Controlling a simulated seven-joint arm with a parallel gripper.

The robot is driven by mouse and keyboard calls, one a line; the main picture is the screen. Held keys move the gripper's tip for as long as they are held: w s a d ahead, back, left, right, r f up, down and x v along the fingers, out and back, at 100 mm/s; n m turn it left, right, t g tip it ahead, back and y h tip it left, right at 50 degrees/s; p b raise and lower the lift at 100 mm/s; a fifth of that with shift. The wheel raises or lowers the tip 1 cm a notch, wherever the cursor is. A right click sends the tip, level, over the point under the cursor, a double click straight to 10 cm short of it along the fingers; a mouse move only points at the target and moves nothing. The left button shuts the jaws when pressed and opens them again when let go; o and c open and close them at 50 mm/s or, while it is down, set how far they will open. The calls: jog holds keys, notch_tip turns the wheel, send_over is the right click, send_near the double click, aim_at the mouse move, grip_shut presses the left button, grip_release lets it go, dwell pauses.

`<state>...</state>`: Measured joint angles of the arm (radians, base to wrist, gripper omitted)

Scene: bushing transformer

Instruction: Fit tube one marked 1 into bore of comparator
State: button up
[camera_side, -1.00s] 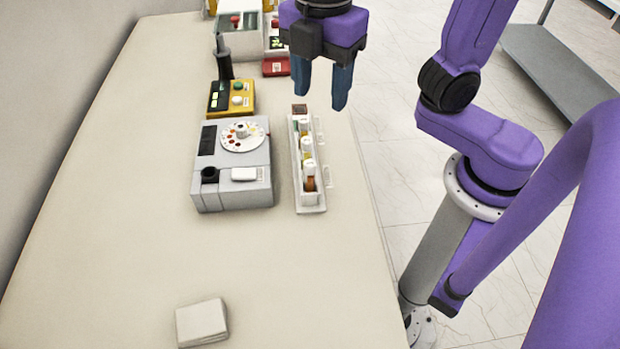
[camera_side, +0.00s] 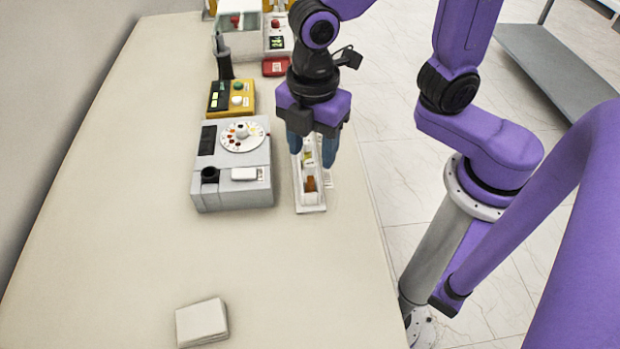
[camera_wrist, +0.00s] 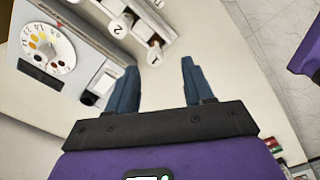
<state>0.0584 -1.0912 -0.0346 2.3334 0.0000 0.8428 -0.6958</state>
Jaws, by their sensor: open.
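The comparator (camera_side: 257,192) is a grey box with a colour dial (camera_side: 243,135) and a dark round bore (camera_side: 209,173); in the wrist view its bore (camera_wrist: 88,98) shows at the left. A white rack (camera_side: 311,208) stands to its right. Tube one (camera_wrist: 156,53), its white cap marked 1, stands at the rack's near end; its amber body (camera_side: 311,184) shows in the side view. My gripper (camera_side: 312,150) is over the rack, open and empty. In the wrist view, tube one's cap is just beyond and between the fingertips (camera_wrist: 158,65). The side view hides the cap behind my fingers.
Tube two (camera_wrist: 118,26), marked 2, stands beside tube one in the rack. A yellow box (camera_side: 231,98) and other devices stand behind the comparator. A white pad (camera_side: 202,322) lies at the front. The table between pad and comparator is clear.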

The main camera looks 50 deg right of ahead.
aim_at(310, 163)
jog(key=shift+w+f, duration=0.15)
jog(key=shift+f, duration=1.25)
jog(key=shift+w+f, duration=0.15)
jog(key=shift+f, duration=1.2)
grip_shut()
